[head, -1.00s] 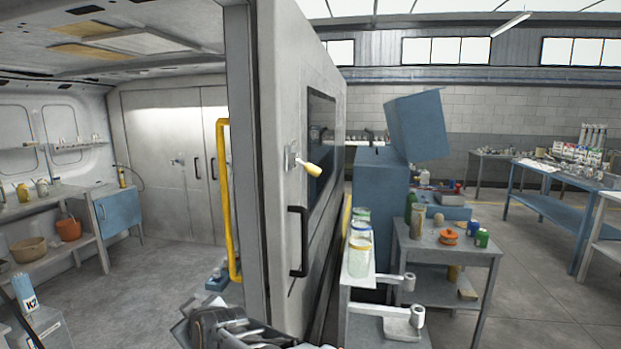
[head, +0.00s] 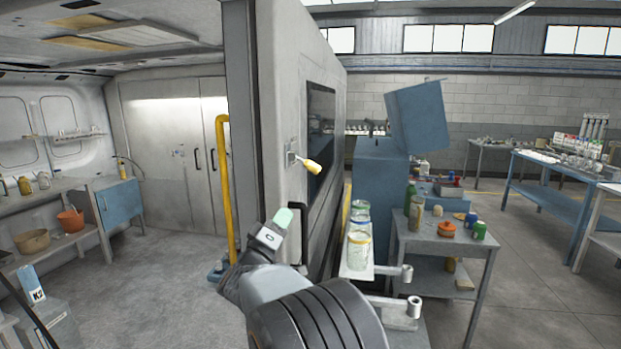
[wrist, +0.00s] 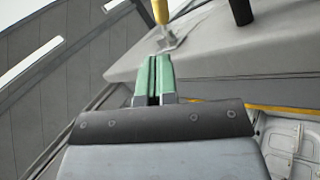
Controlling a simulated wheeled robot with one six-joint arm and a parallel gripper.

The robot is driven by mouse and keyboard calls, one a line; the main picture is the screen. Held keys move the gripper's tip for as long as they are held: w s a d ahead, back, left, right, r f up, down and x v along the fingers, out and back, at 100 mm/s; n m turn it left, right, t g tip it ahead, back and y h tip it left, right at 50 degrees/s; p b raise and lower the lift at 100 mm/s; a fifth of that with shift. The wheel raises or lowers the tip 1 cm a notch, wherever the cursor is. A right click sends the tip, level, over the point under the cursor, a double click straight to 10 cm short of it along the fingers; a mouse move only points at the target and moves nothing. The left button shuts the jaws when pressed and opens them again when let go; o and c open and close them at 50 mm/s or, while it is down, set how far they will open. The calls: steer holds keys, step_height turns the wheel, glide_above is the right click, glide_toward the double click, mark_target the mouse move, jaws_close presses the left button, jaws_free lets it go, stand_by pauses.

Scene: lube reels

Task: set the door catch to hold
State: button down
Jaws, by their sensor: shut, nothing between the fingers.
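The door catch is a small lever with a yellow grip (head: 313,167) on a metal plate (head: 292,153), on the grey door (head: 270,100). Its grip points right and slightly down in the head view. In the wrist view the yellow grip (wrist: 161,12) and its plate show at the top, just beyond my fingertips. My gripper (head: 284,216) is below and slightly left of the catch in the head view, apart from it. Its green fingers are together and empty, as the wrist view (wrist: 153,75) also shows. My arm hides the lower part of the door.
A black door handle (head: 298,216) sits just below the catch, partly behind my gripper. A yellow grab rail (head: 225,180) stands left of the door edge. Jars (head: 358,240) stand on a shelf right of the door. A grey table (head: 445,240) holds bottles.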

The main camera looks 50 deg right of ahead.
mark_target(313, 172)
steer(key=p+x, duration=0.5)
steer(key=x, duration=0.9)
steer(key=shift+p, duration=0.3)
steer(key=shift+n+t, duration=0.3)
steer(key=shift+t, duration=0.1)
